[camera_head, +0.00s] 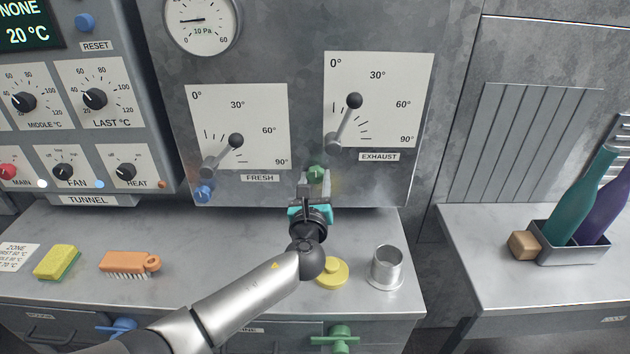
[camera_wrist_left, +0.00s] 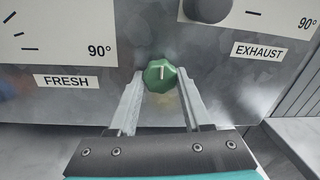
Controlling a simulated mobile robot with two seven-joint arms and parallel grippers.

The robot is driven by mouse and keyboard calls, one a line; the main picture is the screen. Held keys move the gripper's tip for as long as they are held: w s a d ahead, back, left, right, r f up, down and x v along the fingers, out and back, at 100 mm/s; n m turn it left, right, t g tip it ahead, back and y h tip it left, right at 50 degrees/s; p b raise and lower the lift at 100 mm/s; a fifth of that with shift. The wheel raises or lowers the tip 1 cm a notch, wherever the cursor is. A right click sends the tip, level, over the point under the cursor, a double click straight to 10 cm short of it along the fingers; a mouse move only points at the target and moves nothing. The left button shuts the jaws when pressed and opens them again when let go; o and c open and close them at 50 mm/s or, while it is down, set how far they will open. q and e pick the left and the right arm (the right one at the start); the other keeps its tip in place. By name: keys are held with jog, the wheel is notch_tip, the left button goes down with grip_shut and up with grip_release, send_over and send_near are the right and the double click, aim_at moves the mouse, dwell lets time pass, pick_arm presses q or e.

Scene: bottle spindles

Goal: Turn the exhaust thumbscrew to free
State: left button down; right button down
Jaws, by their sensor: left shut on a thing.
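The exhaust thumbscrew is a green faceted knob (camera_head: 317,172) on the grey panel, below and left of the EXHAUST dial plate (camera_head: 379,100). In the left wrist view the knob (camera_wrist_left: 160,75) shows a pale mark that stands about upright. My left gripper (camera_head: 314,182) reaches up to it from below. Its two fingers (camera_wrist_left: 160,88) are on either side of the knob, shut on it. The exhaust lever (camera_head: 344,124) points up and right, its black ball near the middle of the plate. My right gripper is not in view.
The FRESH lever (camera_head: 222,156) and a blue thumbscrew (camera_head: 204,193) are to the left. On the bench are a sponge (camera_head: 57,262), a brush (camera_head: 129,263), a yellow lidded piece (camera_head: 333,273) and a metal cup (camera_head: 386,268). A bottle tray (camera_head: 573,247) stands at right.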

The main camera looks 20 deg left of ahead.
pick_arm(q)
jog(key=n+b, duration=0.3)
jog(key=n, duration=0.2)
jog(key=shift+f, duration=0.2)
jog(key=shift+d+n+b, duration=0.1)
jog(key=shift+n+b, duration=0.65)
jog(key=shift+n, duration=0.35)
jog(key=n+b, duration=0.2)
jog(key=n, duration=0.2)
jog(key=shift+n+t+y+b, duration=0.3)
jog(key=shift+n+y+b, duration=0.1)
jog(key=shift+n+b, duration=0.55)
jog(key=shift+n, duration=0.35)
jog(key=shift+n+b, duration=0.45)
jog(key=shift+n, duration=0.45)
jog(key=shift+n+y+b, duration=0.3)
jog(key=shift+n+b, duration=0.15)
jog(key=shift+n, duration=0.55)
jog(key=shift+r+n, duration=0.1)
jog(key=shift+n, duration=0.5)
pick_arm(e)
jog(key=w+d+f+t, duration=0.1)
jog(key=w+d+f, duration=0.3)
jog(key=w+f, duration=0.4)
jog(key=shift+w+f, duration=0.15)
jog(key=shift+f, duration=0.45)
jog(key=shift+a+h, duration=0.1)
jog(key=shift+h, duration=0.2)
